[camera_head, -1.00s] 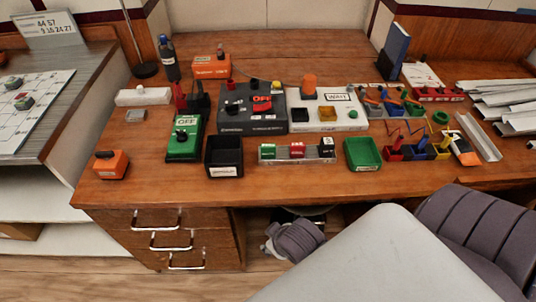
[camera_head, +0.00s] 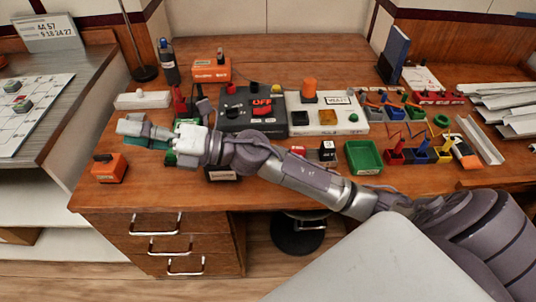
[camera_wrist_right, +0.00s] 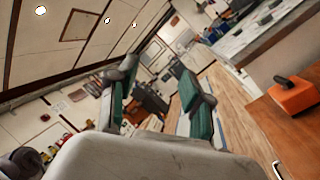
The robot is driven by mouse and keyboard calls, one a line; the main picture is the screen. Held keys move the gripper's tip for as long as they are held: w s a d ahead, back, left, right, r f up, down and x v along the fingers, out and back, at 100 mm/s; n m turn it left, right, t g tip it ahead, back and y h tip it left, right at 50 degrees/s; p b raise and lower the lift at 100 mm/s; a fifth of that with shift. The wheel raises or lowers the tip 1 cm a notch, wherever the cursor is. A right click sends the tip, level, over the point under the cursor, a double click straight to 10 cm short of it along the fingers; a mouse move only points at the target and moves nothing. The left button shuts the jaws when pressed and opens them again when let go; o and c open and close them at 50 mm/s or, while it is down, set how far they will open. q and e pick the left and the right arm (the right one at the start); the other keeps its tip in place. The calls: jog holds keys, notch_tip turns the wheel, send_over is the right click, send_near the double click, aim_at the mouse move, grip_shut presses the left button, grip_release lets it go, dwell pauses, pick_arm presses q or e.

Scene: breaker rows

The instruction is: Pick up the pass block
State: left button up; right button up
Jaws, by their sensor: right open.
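I cannot read the word "pass" on any block. An orange block (camera_head: 109,168) with a black handle sits at the desk's front left corner; it also shows at the right of the wrist view (camera_wrist_right: 294,95). Small red (camera_head: 298,150) and black (camera_head: 327,150) blocks stand in a rack behind my right forearm, which hides the rack's left part. My right gripper (camera_head: 133,128) is above the desk's left side, up and beyond the orange block, apart from it. In the wrist view its teal-padded fingers (camera_wrist_right: 157,95) are spread with nothing between them. My left gripper is not in view.
A dark panel (camera_head: 253,112), a light panel (camera_head: 345,118) and a green tray (camera_head: 362,155) stand nearby. Bare wood (camera_head: 200,199) shows along the front edge.

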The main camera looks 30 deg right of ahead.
jog(key=d+f+n+g+h, duration=0.3)
jog(key=f+n+g+h, duration=0.3)
jog(key=f+n+g, duration=0.5)
jog(key=w+d+n+h, duration=0.15)
jog(key=d+h, duration=1.05)
jog(key=d, duration=1.4)
jog(key=shift+h, duration=0.3)
jog(key=f, duration=0.7)
jog(key=shift+d+f, duration=0.1)
jog(key=shift+d, duration=0.15)
jog(key=shift+a+f+p, duration=0.1)
jog(key=shift+f+p, duration=0.5)
jog(key=shift+f, duration=2.2)
grip_shut()
